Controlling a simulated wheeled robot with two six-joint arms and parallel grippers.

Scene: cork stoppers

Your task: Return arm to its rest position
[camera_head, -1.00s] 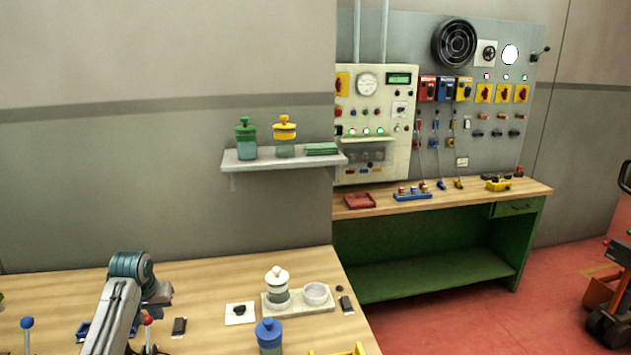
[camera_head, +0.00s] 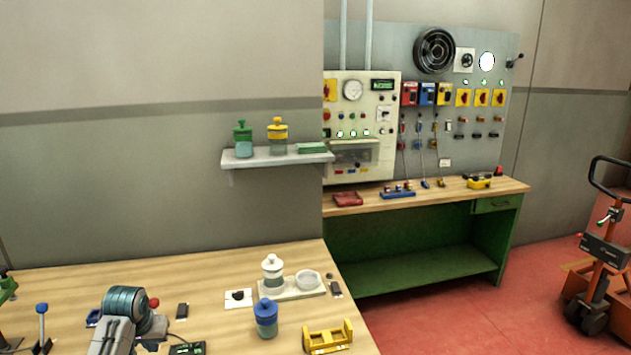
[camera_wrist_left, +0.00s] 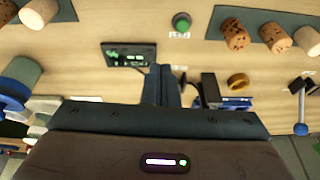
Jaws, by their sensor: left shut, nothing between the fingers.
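My left arm (camera_head: 118,325) comes in at the bottom left of the head view, over the wooden table (camera_head: 210,275). Its wrist hides most of the gripper there. In the left wrist view my left gripper (camera_wrist_left: 163,72) has its two dark fingers together, with nothing between them, above the table top. Cork stoppers (camera_wrist_left: 235,35) lie on a dark mat at the upper right of that view, and more corks (camera_wrist_left: 38,12) show at the upper left. The fingers are apart from all of them. My right gripper is not in view.
In the wrist view, a black display box (camera_wrist_left: 128,56), a green button (camera_wrist_left: 182,22) and a brass ring (camera_wrist_left: 238,82) surround the fingers. A blue jar (camera_head: 265,318), white jar (camera_head: 272,275) and yellow rack (camera_head: 328,337) stand right of my arm. A shelf (camera_head: 285,160) is behind.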

